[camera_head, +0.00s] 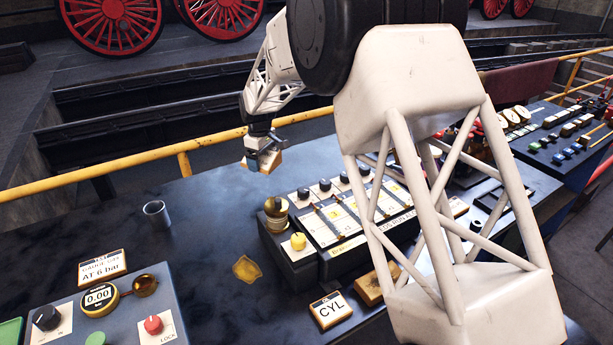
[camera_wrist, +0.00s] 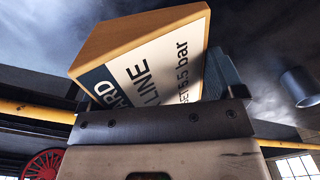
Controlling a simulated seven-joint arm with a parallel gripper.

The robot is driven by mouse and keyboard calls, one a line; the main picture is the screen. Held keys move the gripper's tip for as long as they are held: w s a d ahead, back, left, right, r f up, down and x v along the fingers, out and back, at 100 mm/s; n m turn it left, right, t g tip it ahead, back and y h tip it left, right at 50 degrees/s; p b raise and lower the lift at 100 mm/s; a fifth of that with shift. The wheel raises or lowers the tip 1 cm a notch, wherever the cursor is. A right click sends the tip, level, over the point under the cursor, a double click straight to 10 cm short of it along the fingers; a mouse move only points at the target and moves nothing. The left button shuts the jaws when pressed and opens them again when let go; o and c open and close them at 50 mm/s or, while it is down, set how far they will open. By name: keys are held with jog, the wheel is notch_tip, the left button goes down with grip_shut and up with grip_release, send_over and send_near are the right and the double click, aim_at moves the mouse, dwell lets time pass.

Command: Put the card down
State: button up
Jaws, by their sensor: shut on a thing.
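The card (camera_wrist: 148,62) is a thick block with wooden edges and a white and dark-blue printed face. The card also shows small and tilted in the head view (camera_head: 270,161). In the wrist view the jaws grip its lower part, and one blue-grey finger shows at its right side.
A metal cup (camera_head: 156,215) stands on the bench left of the gripper. A lever panel (camera_head: 340,215) lies to the right. A "CYL" block (camera_head: 330,310) and a yellow cloth-like patch (camera_head: 246,269) lie nearer. A yellow rail (camera_head: 130,165) runs behind. The bench between cup and panel is clear.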

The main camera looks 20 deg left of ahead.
jog(key=w+d+m, duration=0.6)
jog(key=w+d, duration=0.5)
jog(key=d, duration=0.1)
jog(key=shift+w+d+r, duration=0.15)
jog(key=shift+w+d, duration=0.1)
jog(key=shift+d, duration=0.15)
send_over(310, 176)
jog(key=shift+f, duration=3.15)
jog(key=shift+f, duration=1.9)
jog(key=shift+f, duration=0.15)
jog(key=o, duration=0.8)
